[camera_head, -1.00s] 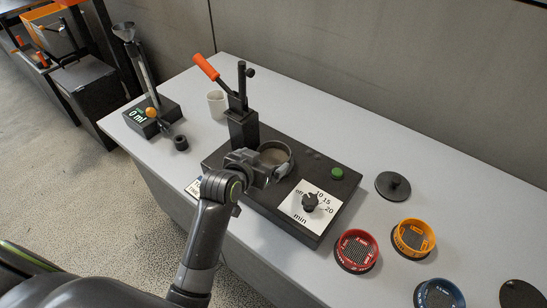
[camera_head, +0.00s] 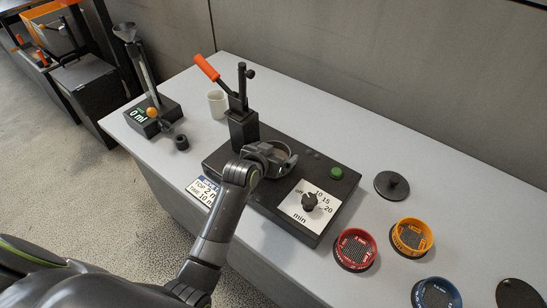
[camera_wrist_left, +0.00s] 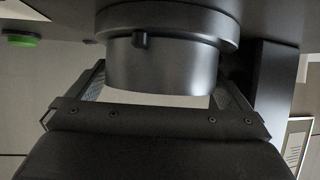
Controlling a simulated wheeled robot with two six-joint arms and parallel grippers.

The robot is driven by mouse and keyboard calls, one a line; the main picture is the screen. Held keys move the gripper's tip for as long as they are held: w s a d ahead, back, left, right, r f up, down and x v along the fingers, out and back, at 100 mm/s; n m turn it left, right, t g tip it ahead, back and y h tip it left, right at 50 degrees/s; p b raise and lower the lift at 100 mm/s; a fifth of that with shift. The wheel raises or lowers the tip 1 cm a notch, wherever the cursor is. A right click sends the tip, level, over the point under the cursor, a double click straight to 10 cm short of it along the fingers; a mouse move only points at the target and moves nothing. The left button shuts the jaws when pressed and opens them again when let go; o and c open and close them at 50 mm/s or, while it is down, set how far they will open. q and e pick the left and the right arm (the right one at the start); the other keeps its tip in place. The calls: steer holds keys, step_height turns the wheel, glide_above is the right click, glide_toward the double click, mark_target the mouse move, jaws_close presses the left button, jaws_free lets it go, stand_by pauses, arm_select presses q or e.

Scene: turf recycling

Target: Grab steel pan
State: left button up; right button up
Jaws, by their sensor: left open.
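The steel pan (camera_head: 278,153) is a round, grey metal dish on the black machine (camera_head: 315,170), partly hidden by my left gripper in the head view. It also shows in the left wrist view (camera_wrist_left: 160,68) as a dark cylinder with a wider flange. My left gripper (camera_head: 270,158) is low at the front of the pan. In the left wrist view, its open fingers (camera_wrist_left: 163,85) lie on either side of the pan, with a visible gap at the right; contact on the left is unclear. My right gripper is not in view.
A black post with an orange-handled lever (camera_head: 207,68) rises behind the pan. The machine has a timer knob (camera_head: 310,201) and green button (camera_head: 336,173). Red (camera_head: 355,249), yellow (camera_head: 412,238) and blue (camera_head: 436,294) sieves and a black lid (camera_head: 391,185) stand at right.

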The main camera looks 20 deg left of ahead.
arm_select(q)
steer(key=shift+c, duration=0.3)
steer(key=c, duration=0.6)
steer(key=shift+r, duration=0.1)
